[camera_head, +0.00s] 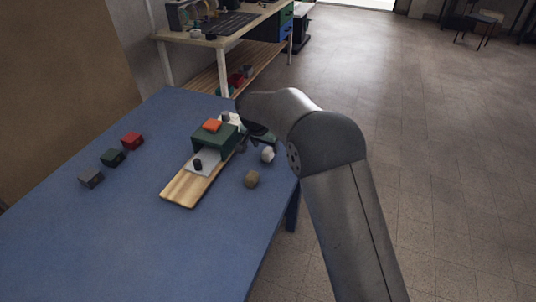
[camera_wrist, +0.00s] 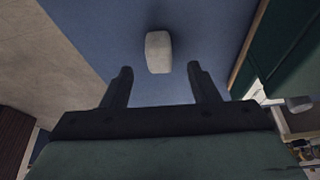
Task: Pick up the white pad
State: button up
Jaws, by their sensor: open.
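The white pad (camera_wrist: 158,52) is a small rounded block lying on the blue table. In the wrist view it sits ahead of and between the two fingertips of my gripper (camera_wrist: 159,74), with blue table showing on both sides, so neither finger touches it. In the head view the white pad (camera_head: 268,156) lies near the table's right edge, right of the wooden board. My gripper is open and empty; in the head view it is dark, partly hidden behind my arm, just beyond the pad.
A wooden board (camera_head: 181,192) left of the pad carries a green block (camera_head: 217,142) with an orange piece on top. Red, green and grey blocks stand at left. The front of the blue table (camera_head: 130,245) is clear.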

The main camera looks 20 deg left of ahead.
aim_at(268, 150)
jog(key=x, duration=0.4)
jog(key=shift+w+f+p, duration=0.2)
jog(key=shift+f+p, duration=0.1)
jog(key=shift+f, duration=0.05)
jog(key=c, duration=1)
jog(key=shift+c, duration=0.2)
jog(key=shift+r, duration=0.1)
